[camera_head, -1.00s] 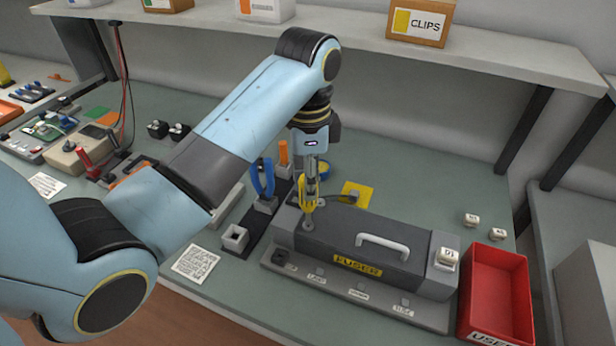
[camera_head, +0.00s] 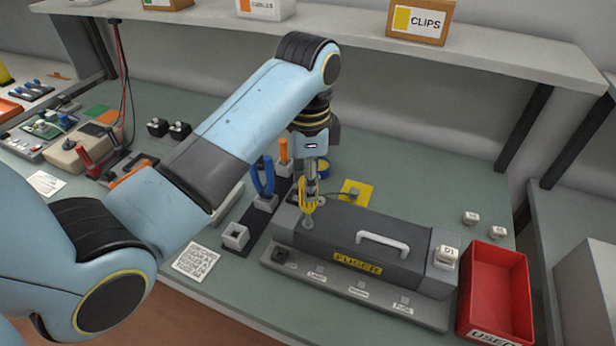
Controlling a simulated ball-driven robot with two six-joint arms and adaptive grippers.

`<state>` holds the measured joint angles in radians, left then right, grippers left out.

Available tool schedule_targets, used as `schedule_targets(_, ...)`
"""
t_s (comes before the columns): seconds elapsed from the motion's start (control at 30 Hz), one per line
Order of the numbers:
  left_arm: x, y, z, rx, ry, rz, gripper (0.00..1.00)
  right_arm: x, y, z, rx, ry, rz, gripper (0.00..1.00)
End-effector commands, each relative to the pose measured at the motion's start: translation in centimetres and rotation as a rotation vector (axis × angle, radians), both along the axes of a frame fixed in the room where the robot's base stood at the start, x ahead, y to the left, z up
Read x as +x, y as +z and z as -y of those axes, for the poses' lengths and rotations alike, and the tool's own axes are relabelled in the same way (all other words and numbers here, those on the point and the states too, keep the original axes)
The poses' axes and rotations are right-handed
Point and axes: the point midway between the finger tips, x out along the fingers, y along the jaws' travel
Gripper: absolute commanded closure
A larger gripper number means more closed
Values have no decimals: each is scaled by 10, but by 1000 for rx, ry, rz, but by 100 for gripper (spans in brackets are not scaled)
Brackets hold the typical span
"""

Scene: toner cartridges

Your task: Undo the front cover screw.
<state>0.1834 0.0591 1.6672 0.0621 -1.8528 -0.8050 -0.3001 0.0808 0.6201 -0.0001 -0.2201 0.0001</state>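The dark grey fuser unit (camera_head: 372,243) lies on the bench with a yellow FUSER label and a light handle on top. My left gripper (camera_head: 310,192) points down over the unit's left end. It appears shut on a yellow tool (camera_head: 307,195), whose handle is partly hidden by the fingers. A small round silver part (camera_head: 307,223) shows at the tool's lower end, on or just above the unit's left end. The screw head itself cannot be made out. My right gripper is not in view.
A tool stand holds blue pliers (camera_head: 263,180) and an orange-handled tool (camera_head: 283,152), beside an empty grey holder (camera_head: 236,237). A red USED bin (camera_head: 497,292) stands right of the unit. A shelf (camera_head: 480,48) crosses above. Bench behind the unit is mostly clear.

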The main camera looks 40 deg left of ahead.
Motion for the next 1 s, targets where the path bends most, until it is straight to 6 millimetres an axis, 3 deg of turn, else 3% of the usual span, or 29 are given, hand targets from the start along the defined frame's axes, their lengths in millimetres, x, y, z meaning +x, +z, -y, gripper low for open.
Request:
schedule_targets(0.2,0,-1,0,0,52,0,100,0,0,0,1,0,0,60)
schedule_targets(0.53,0,-1,0,0,563,0,100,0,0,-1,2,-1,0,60)
schedule_targets(0.87,-1,-1,0,0,617,-2,100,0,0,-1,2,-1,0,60)
schedule_targets(1.0,-1,-1,0,1,750,-2,100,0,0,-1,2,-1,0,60)
